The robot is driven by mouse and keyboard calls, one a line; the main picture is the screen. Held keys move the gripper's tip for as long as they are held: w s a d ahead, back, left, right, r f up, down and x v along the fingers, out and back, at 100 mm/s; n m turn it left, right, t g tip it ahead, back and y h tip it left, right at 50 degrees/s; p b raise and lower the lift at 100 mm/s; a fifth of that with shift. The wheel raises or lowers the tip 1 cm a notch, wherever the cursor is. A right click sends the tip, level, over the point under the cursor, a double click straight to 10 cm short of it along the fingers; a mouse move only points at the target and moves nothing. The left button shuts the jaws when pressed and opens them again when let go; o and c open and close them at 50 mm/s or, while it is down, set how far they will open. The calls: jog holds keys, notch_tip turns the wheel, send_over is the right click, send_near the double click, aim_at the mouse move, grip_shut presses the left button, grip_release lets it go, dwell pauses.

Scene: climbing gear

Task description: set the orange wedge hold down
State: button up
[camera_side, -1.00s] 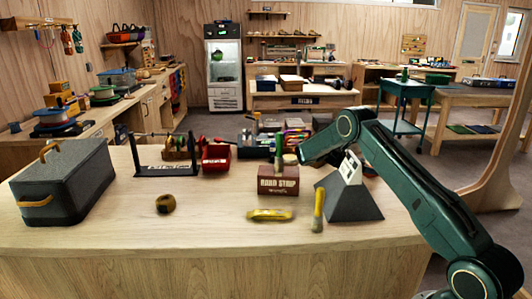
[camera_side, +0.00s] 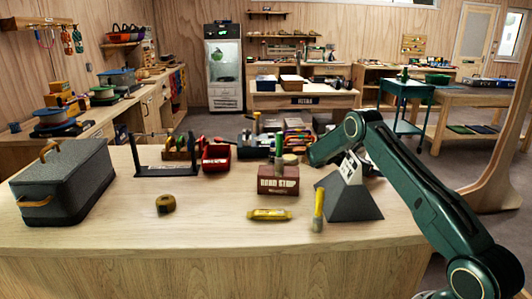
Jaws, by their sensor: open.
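I cannot make out an orange wedge hold anywhere in the side view. A dark grey pyramid-shaped block (camera_side: 350,203) stands on the wooden bench at the right, with a white, dark-marked piece at its top. My green arm reaches in from the lower right, bends at the elbow above this block and slopes down to the left behind it. My gripper cannot be made out; the arm and the objects in front of it hide that area.
A dark red lettered box (camera_side: 278,180) stands left of the pyramid. A yellow tool (camera_side: 269,214), a yellow-handled brush (camera_side: 318,210) and a tape roll (camera_side: 166,203) are in front. A grey case (camera_side: 62,185) stands at left. The bench front between case and tape is clear.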

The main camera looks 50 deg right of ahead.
jog(key=c, duration=1.2)
jog(key=shift+o, duration=0.2)
notch_tip(320, 180, up, 10)
